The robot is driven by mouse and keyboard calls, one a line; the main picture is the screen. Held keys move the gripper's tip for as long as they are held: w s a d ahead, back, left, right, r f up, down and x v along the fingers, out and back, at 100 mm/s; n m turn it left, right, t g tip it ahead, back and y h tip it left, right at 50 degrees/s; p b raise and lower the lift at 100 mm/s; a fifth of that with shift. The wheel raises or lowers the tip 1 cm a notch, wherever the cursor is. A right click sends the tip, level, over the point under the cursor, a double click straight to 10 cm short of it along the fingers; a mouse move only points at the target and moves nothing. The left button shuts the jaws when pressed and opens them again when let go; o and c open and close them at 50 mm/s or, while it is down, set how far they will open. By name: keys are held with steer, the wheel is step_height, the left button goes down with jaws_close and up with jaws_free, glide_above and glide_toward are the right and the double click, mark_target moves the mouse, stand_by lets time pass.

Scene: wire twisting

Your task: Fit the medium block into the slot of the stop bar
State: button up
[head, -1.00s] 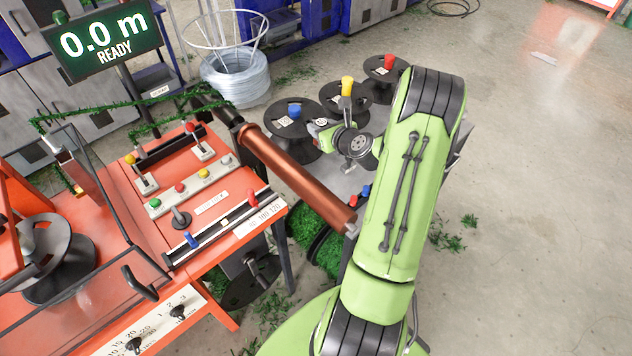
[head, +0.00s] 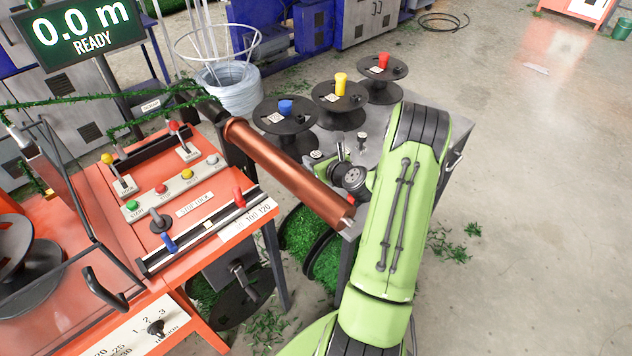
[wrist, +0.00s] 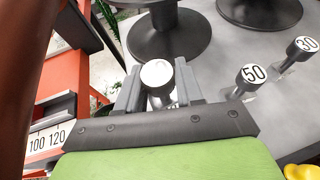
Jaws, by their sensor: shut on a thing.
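My gripper (wrist: 158,92) is shut on a block (wrist: 157,73) with a round white top, held upright between the grey fingers. Its mark is too faint to read. Two similar blocks stand to the right on the grey table, one marked 50 (wrist: 252,74) and one marked 30 (wrist: 304,45). I cannot tell which is the medium one, or whether the held block touches the table. In the head view my gripper (head: 323,163) is partly hidden by its own wrist. A dark bar with a pale strip (head: 207,232), seemingly the stop bar, lies on the orange machine, left of my gripper.
A copper-coloured roller (head: 285,172) stands out between the machine and my gripper. Spools with blue (head: 286,107), yellow (head: 341,84) and red (head: 383,61) knobs stand at the back of the grey table. The scale 100 120 (wrist: 47,139) shows in the wrist view.

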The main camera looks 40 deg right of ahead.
step_height(320, 180, down, 5)
steer(key=shift+f+b, duration=0.1)
steer(key=shift+b, duration=0.7)
steer(key=o, duration=1.1)
steer(key=shift+s+r, duration=0.3)
steer(key=p+v, duration=0.1)
steer(key=v, duration=0.6)
steer(key=shift+a, duration=0.1)
